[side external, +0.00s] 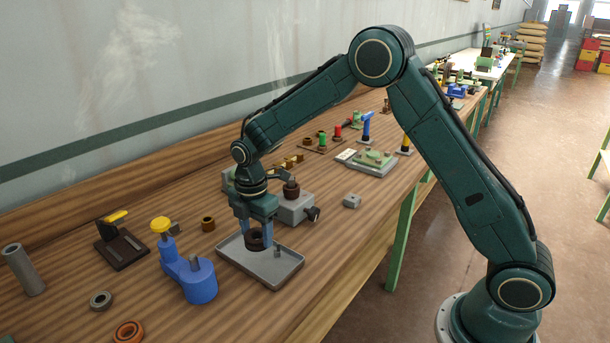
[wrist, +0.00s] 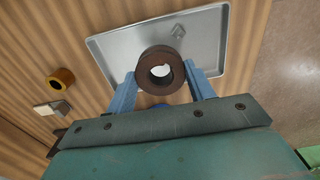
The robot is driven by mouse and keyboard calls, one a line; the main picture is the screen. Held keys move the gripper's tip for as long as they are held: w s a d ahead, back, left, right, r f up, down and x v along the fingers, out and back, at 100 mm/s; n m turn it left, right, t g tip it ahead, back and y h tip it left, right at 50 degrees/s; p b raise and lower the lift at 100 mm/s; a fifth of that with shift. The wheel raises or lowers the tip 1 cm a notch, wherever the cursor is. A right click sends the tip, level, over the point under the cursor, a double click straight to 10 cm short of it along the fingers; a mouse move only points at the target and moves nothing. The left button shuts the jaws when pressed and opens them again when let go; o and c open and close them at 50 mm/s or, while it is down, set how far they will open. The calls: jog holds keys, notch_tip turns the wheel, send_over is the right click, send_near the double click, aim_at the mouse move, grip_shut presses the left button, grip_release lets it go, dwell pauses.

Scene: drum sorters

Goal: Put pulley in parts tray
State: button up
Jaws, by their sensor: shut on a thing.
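The pulley is a dark brown ring with a round hole (side external: 256,240). My gripper (side external: 254,239) points down and is shut on it, with a blue finger on either side. In the wrist view the pulley (wrist: 160,53) sits between the two fingertips, its hole facing the camera. The parts tray (side external: 285,270) is shallow, grey and metal. The pulley is over the tray's inside, near its back left part in the side view. I cannot tell whether it touches the tray floor. The wrist view shows the tray (wrist: 115,50) beyond the pulley.
A small grey piece (side external: 277,251) lies in the tray. A blue fixture with a yellow knob (side external: 200,282) stands left of the tray. A grey machine (side external: 296,208) stands behind it. A brass ring (side external: 208,224) is nearby. The bench right of the tray is mostly clear.

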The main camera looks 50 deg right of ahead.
aim_at(259, 258)
jog(key=shift+f, duration=2.1)
jog(key=o, duration=1.2)
jog(key=shift+f, duration=0.15)
notch_tip(259, 258, up, 12)
jog(key=shift+r, duration=0.15)
